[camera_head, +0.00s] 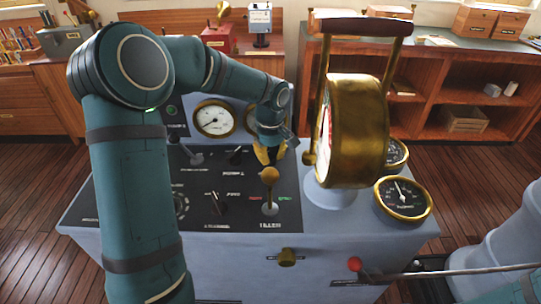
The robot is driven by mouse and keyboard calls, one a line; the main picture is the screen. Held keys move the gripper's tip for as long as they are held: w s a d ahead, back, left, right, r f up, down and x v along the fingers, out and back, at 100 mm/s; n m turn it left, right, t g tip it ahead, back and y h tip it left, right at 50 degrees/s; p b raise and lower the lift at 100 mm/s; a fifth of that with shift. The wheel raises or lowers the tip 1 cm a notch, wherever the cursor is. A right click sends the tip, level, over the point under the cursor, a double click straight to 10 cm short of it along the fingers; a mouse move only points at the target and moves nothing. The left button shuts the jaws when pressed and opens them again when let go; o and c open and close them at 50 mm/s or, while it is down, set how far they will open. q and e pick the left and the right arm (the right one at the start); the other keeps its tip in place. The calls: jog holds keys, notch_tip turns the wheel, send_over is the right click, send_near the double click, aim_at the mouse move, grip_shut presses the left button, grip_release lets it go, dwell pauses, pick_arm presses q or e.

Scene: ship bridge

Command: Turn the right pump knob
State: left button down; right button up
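The blue-grey console (100,215) has a dark sloping control panel. One black knob (236,156) sits on the upper part of the panel and another black knob (216,203) on its lower part. The labels are too small to tell which is the right pump knob. My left gripper (270,156) points down at the upper right of the panel, just right of the upper knob. Its yellowish fingertips are partly behind a brass-topped lever (270,176). What lies under the fingertips is hidden, and their opening is unclear. My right gripper is not in view.
A tall brass engine telegraph (353,130) with a wooden handle (360,26) stands right of my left gripper. Round gauges (403,198) are on the console's right and another gauge (215,119) is at its back. A red-tipped lever (355,264) is at the front right.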

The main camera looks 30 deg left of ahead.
pick_arm(q)
jog(key=shift+m, duration=0.4)
jog(key=m+p, duration=0.1)
jog(key=m, duration=0.1)
jog(key=m+p, duration=0.2)
jog(key=m, duration=0.1)
jog(key=shift+s+a+m, duration=0.15)
jog(key=shift+s+m, duration=0.15)
jog(key=m+p, duration=0.1)
jog(key=m, duration=0.3)
jog(key=shift+a+p, duration=0.2)
jog(key=shift+p, duration=0.15)
jog(key=shift+m+p, duration=0.3)
jog(key=shift+m, duration=0.5)
jog(key=shift+f, duration=0.1)
jog(key=c, duration=1)
grip_release()
jog(key=shift+a, duration=0.1)
